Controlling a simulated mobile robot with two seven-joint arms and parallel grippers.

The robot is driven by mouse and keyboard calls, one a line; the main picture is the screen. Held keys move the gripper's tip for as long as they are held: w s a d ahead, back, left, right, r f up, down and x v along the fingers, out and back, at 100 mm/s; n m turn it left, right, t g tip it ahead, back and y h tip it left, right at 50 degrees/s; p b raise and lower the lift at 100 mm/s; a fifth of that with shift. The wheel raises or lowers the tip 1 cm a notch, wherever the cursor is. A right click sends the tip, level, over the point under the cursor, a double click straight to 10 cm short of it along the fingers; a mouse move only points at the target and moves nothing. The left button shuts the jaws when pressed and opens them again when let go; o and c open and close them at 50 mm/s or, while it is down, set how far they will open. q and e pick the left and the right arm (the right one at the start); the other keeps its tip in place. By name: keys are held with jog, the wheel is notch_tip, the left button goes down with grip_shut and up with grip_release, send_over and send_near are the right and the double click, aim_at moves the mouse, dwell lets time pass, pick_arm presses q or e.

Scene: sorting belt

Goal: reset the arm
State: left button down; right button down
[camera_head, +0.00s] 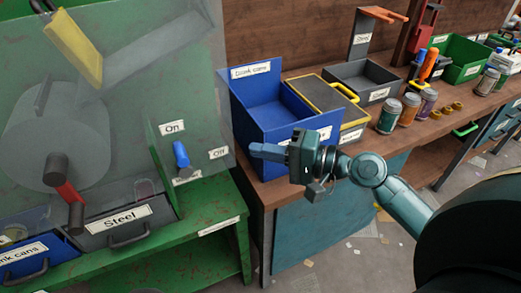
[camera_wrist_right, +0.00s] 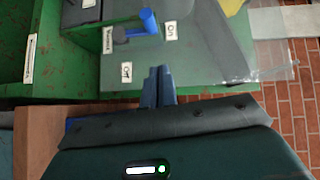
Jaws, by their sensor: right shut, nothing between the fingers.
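My right arm reaches in from the right in the head view. Its right gripper (camera_head: 256,151) is shut and empty, pointing left in front of the blue bin's front wall. In the right wrist view the two blue-grey fingers (camera_wrist_right: 158,80) lie together with nothing between them. The blue switch lever (camera_head: 181,155) on the green machine is left of the fingertips and apart from them. The lever also shows in the right wrist view (camera_wrist_right: 148,20), leaning toward the "On" label (camera_wrist_right: 170,31). The "Off" label (camera_wrist_right: 126,72) is nearer the fingers. My left gripper is out of view.
The green machine (camera_head: 200,252) holds a "Steel" drawer (camera_head: 117,222) and a blue drink cans drawer (camera_head: 28,256). A blue bin (camera_head: 270,115), grey tray (camera_head: 372,90) and several cans (camera_head: 389,117) stand on the wooden bench. A gap separates machine and bench.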

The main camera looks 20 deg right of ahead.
jog(key=s+a+f+n+h+p, duration=0.1)
jog(key=s+f+n+h, duration=0.2)
jog(key=f, duration=0.4)
jog(key=s+a+f+n+h, duration=0.1)
jog(key=s+f+n+h, duration=0.2)
jog(key=f, duration=0.4)
jog(key=s+a+f+n+g+h+p, duration=0.1)
jog(key=s+a+f+n+h, duration=0.1)
jog(key=s+f, duration=0.4)
notch_tip(320, 180, down, 2)
jog(key=n+h, duration=0.1)
jog(key=n, duration=0.1)
jog(key=shift+s+n+p, duration=0.25)
jog(key=shift+n+p, duration=0.1)
jog(key=shift+n, duration=0.05)
jog(key=shift+f, duration=0.1)
